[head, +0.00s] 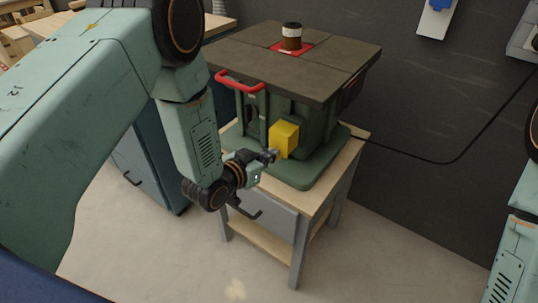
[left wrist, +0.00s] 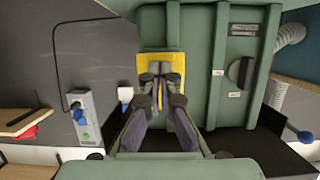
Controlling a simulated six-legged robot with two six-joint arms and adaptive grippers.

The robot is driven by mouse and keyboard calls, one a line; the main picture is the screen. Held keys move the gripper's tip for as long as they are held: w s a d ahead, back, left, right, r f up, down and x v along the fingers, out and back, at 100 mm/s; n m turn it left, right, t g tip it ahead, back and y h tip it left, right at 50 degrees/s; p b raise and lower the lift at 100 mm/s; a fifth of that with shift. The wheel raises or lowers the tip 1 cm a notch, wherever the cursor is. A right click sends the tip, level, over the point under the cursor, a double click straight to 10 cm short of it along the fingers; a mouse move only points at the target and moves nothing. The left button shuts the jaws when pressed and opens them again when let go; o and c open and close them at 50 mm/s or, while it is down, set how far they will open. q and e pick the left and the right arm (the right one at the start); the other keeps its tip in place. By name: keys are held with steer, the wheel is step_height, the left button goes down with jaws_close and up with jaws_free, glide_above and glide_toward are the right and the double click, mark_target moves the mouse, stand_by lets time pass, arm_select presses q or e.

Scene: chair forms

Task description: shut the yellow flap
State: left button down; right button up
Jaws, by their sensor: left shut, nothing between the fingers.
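The yellow flap (head: 285,139) stands out like a small box from the front of the green machine (head: 310,118). How far it stands open cannot be told. My left gripper (head: 271,155) is shut and empty, with its fingertips close to the flap's lower left side. In the left wrist view, the shut fingers (left wrist: 159,78) lie in front of the yellow flap (left wrist: 160,55) and hide its middle. Whether they touch it cannot be told. My right gripper is not in view; only part of the right arm shows at the right edge.
A wooden-topped stand (head: 329,182) with grey legs carries the machine. A red handle (head: 240,82) sits above and left of the flap, under the dark tabletop (head: 300,58). A blue cabinet (head: 150,150) stands at left. A black cable (head: 430,160) runs along the wall.

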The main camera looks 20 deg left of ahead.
mark_target(278, 134)
arm_select(q)
steer(key=shift+r+p, duration=0.8)
steer(key=shift+w+r+p, duration=0.15)
steer(key=shift+r+p, duration=0.45)
steer(key=shift+r, duration=0.15)
steer(key=r+p, duration=0.1)
steer(key=s+r+p, duration=0.1)
steer(key=r, duration=0.1)
steer(key=shift+a, duration=0.15)
steer(key=f+p+v, duration=0.1)
steer(key=v, duration=0.7)
steer(key=s+a+f+n+g+y, duration=0.3)
steer(key=s+f+g, duration=0.4)
steer(key=s+f, duration=0.5)
steer(key=s+f+g+y, duration=0.1)
steer(key=s+g, duration=0.2)
steer(key=s, duration=0.7)
steer(key=s+a+f+n+g, duration=0.1)
steer(key=s+f+g, duration=0.1)
steer(key=s, duration=0.8)
steer(key=shift+s+f+g+y, duration=0.35)
steer(key=shift+g+y, duration=0.05)
steer(key=shift+g, duration=0.3)
steer(key=shift+a, duration=0.1)
